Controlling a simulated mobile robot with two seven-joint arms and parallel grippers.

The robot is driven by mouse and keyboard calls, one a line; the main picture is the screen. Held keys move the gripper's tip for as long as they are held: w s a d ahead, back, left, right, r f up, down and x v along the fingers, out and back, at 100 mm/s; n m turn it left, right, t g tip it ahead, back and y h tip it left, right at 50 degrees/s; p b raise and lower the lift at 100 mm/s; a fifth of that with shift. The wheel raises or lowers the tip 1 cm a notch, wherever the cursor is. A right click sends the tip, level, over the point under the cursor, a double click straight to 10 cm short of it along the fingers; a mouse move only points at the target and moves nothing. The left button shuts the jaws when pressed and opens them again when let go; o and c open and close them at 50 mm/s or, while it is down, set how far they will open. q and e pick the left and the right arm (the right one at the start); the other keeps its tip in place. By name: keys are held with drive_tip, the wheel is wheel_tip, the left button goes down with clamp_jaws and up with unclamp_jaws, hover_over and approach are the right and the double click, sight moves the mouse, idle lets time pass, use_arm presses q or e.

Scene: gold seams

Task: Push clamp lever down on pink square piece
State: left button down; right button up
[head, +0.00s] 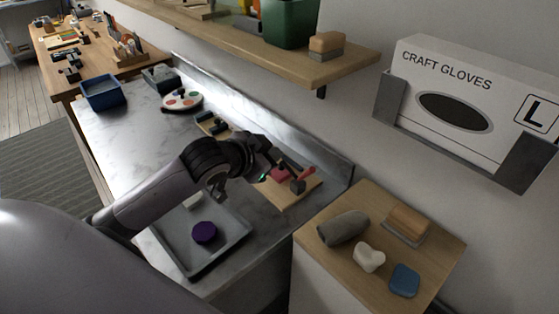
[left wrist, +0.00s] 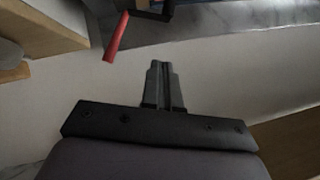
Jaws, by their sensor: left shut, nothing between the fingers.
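The pink square piece (head: 280,175) sits on a light wooden board (head: 292,199) at the right end of the grey worktop. Beside it is a dark clamp (head: 298,187) with a red lever (head: 306,174) that slants up to the right. My left gripper (head: 278,158) is just above and behind the pink piece, and partly covers that area. In the left wrist view its fingers (left wrist: 164,75) are together and empty. The red lever (left wrist: 118,36) shows there up and left of the fingertips, apart from them. The pink piece cannot be made out in that view. My right gripper is not in view.
A grey tray (head: 240,236) with a purple disc (head: 204,232) lies in front, under my left arm. A side cabinet (head: 330,250) with a grey roll, a brush and blocks stands at right. A wooden shelf (head: 240,37) overhangs the back wall.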

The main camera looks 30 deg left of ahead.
use_arm(q)
drive_tip(key=w+f, duration=0.4)
drive_tip(key=shift+a+f, duration=0.1)
drive_tip(key=shift+f, duration=0.1)
drive_tip(key=shift+w+a+f, duration=0.15)
drive_tip(key=shift+w+f, duration=0.05)
drive_tip(key=shift+f, duration=0.45)
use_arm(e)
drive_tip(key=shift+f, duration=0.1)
use_arm(q)
drive_tip(key=shift+w, duration=0.15)
